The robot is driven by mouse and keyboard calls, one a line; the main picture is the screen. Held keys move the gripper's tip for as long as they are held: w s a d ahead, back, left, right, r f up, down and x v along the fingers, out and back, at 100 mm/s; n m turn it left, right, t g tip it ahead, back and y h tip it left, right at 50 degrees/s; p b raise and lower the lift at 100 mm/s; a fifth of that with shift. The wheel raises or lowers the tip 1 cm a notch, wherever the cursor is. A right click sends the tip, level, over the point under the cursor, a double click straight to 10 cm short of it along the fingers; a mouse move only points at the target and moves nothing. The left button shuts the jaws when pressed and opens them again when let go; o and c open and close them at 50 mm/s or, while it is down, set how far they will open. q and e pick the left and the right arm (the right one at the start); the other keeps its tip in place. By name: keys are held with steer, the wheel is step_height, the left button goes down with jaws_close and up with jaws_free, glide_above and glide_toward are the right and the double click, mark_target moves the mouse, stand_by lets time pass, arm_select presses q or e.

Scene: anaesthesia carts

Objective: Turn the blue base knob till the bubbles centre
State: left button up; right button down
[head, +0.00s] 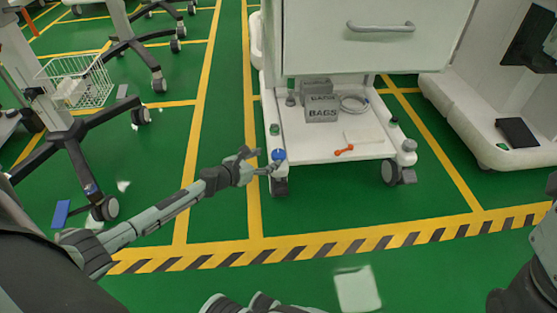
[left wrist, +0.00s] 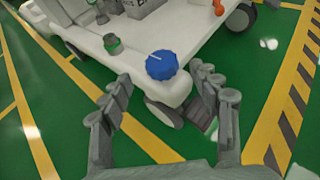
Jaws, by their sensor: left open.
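The blue base knob (head: 278,154) sits on the front left corner of the white cart's base (head: 325,154), above a caster. In the left wrist view the knob (left wrist: 162,66) is ribbed, with a pale line on its top. My left gripper (head: 260,163) is just left of the knob in the head view. In the left wrist view its open fingers (left wrist: 165,84) point toward the knob, one on each side in the picture, and do not visibly touch it. I cannot make out any bubbles. My right gripper is not in view.
A green knob (head: 274,129) stands behind the blue one. A grey knob (head: 409,145) stands on the front right corner. The base carries boxes marked BAGS (head: 322,114), a coiled tube (head: 354,104) and an orange item (head: 344,149). Green floor in front is clear.

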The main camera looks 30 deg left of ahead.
mark_target(279, 154)
arm_select(q)
steer(key=b+x, duration=0.2)
steer(key=x, duration=0.5)
steer(key=shift+w+d+b, duration=0.1)
steer(key=shift+w+b, duration=0.1)
steer(key=shift+b, duration=0.15)
steer(key=c, duration=1.2)
steer(key=shift+o, duration=0.2)
steer(key=shift+d+n+y, duration=0.1)
steer(key=shift+n+y, duration=0.3)
